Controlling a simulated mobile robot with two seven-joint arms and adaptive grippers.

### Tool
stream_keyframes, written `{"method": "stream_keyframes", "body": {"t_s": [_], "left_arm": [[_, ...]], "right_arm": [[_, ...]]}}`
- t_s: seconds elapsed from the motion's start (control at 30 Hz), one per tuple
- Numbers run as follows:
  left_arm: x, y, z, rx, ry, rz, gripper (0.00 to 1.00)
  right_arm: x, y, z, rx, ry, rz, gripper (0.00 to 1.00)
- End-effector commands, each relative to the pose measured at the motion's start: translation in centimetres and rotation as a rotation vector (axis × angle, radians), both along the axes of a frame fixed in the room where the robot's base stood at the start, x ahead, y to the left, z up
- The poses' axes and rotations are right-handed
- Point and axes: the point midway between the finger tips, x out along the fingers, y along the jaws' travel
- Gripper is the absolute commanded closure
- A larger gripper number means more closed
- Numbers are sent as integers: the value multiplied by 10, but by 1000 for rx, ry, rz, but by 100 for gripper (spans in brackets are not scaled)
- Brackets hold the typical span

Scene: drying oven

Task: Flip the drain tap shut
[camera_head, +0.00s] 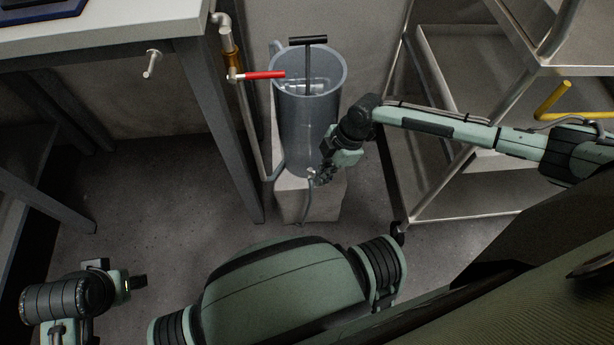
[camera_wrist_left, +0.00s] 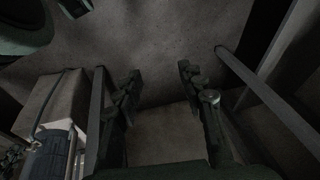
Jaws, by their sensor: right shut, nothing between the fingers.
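A grey translucent cylindrical vessel (camera_head: 300,125) stands on a pale block (camera_head: 322,205) in the head view. The drain tap (camera_head: 311,172) appears at the vessel's lower front, small and partly covered by my right gripper (camera_head: 321,178). That gripper is shut and empty, close beside the tap; I cannot tell whether they touch, nor the tap handle's position. My left gripper (camera_head: 122,281) hangs at the lower left of the head view, far from the vessel. In the left wrist view its fingers (camera_wrist_left: 160,82) are apart with nothing between them.
A red-handled lever valve (camera_head: 264,75) on a pipe reaches over the vessel's rim. A thin hose (camera_head: 307,200) hangs down by the block. A metal shelf rack (camera_head: 440,165) stands at right, a table (camera_head: 110,40) at left.

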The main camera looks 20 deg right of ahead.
Motion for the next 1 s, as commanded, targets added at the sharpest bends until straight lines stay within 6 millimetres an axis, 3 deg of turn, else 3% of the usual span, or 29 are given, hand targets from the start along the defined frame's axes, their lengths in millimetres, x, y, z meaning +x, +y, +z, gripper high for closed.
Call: {"method": "stream_keyframes", "body": {"t_s": [0.9,1.0], "left_arm": [[4,-1,-5,-7,-3,-4,60],[6,-1,-23,-14,12,-2,60]], "right_arm": [[-1,-1,1,-1,0,-1,100],[-6,4,3,-1,1,0,100]]}}
